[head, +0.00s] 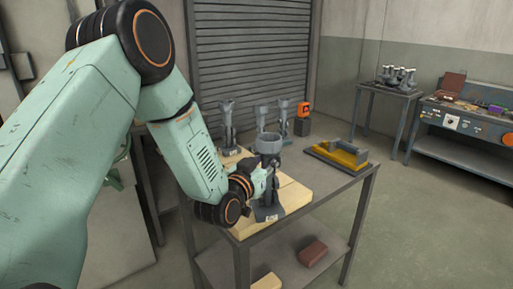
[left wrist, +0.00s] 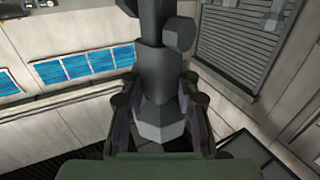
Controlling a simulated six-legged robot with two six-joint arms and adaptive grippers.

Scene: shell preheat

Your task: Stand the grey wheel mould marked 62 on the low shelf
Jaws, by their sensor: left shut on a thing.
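A grey wheel mould (head: 268,145) with a cup-like top, a thin stem and a flared base stands upright at the front of the table. A small pale label shows on its base; its number is too small to read. My left gripper (head: 264,183) is shut around its stem from the left. In the left wrist view the mould (left wrist: 152,60) rises between the two fingers (left wrist: 155,110). I cannot tell whether its base touches the pale board below. The low shelf (head: 290,268) is under the table top. My right gripper is out of view.
Several similar grey moulds (head: 227,120) stand behind on pale boards (head: 292,196). A yellow and grey tool (head: 338,154) and an orange device (head: 303,110) are on the table. A reddish brick (head: 312,252) and a yellowish block (head: 267,282) lie on the low shelf, with bare room between them.

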